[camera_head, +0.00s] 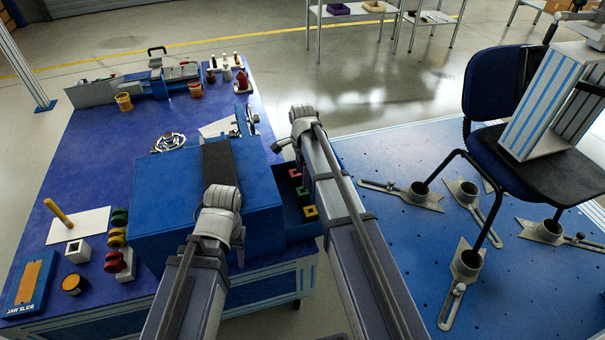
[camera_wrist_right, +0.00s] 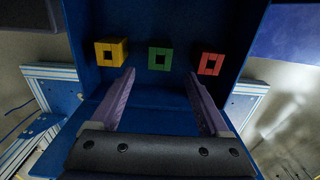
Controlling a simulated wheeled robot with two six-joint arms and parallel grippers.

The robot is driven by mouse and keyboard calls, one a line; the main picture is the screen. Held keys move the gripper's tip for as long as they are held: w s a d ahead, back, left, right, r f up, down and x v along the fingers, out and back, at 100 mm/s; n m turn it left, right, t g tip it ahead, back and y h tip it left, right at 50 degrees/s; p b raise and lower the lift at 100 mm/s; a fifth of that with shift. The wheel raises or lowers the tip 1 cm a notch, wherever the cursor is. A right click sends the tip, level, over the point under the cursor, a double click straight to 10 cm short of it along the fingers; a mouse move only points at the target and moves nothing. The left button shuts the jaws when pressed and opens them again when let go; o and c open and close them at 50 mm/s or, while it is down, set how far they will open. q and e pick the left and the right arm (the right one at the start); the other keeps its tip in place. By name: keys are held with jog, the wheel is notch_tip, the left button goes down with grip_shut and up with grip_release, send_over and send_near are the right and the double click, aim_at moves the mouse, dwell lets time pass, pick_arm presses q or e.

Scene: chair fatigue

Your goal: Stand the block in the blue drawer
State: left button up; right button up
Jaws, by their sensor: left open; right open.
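The blue drawer (camera_head: 291,225) stands pulled out from the right side of the blue cabinet (camera_head: 160,205). Three square-holed blocks are in it: yellow (camera_head: 311,212), green (camera_head: 302,191) and red (camera_head: 295,172). The right wrist view shows yellow (camera_wrist_right: 111,51), green (camera_wrist_right: 160,59) and red (camera_wrist_right: 211,64) in a row, apart from each other. A similar white block (camera_head: 78,251) sits on the table at the left. My right gripper (camera_wrist_right: 160,76) is open and empty, its fingers pointing into the drawer. My left gripper (camera_head: 240,252) is beside the cabinet, its fingers mostly hidden.
A chair (camera_head: 495,90) stands on the blue platform (camera_head: 400,250) at the right.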

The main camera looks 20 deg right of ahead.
pick_arm(q)
jog(key=shift+r+p, duration=1.3)
jog(key=shift+r, duration=0.6)
pick_arm(e)
jog(key=shift+r, duration=1.95)
